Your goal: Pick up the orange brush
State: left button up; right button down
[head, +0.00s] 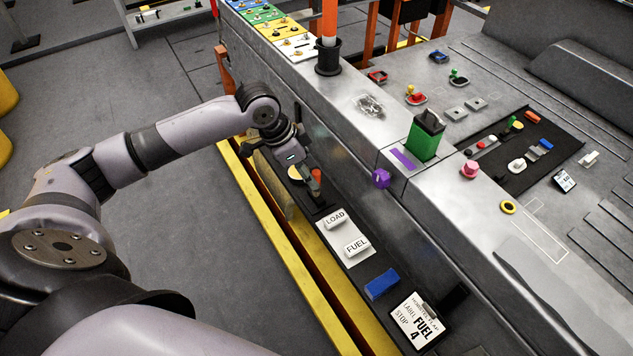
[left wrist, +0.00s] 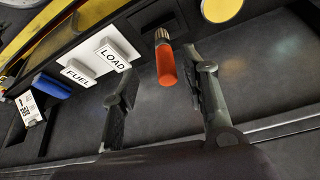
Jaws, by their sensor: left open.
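The orange brush (left wrist: 166,66) shows in the left wrist view with its red-orange handle toward me and a pale, metallic-looking end pointing away. In the head view its orange handle (head: 316,176) stands on the dark ledge beside the machine's side wall, partly hidden by my gripper. My left gripper (left wrist: 165,84) is open, with one finger on each side of the handle's near end. I see gaps on both sides and cannot tell if either finger touches it. In the head view the left gripper (head: 303,168) is over the ledge at the brush. My right gripper is not in view.
White LOAD and FUEL blocks (head: 357,245) sit on a white plate along the ledge, then a blue block (head: 382,284) and a FUEL label card (head: 417,322). A purple knob (head: 380,179) juts from the wall. A yellow rail (head: 285,250) borders the ledge.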

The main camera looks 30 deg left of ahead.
pick_arm(q)
jog(key=x, duration=0.2)
jog(key=p+x, duration=0.1)
jog(key=x, duration=0.2)
jog(key=shift+w+a+f, duration=0.15)
jog(key=shift+w+f, duration=0.1)
jog(key=shift+w, duration=0.05)
jog(key=shift+w+f, duration=0.1)
jog(key=shift+f, duration=0.1)
grip_shut()
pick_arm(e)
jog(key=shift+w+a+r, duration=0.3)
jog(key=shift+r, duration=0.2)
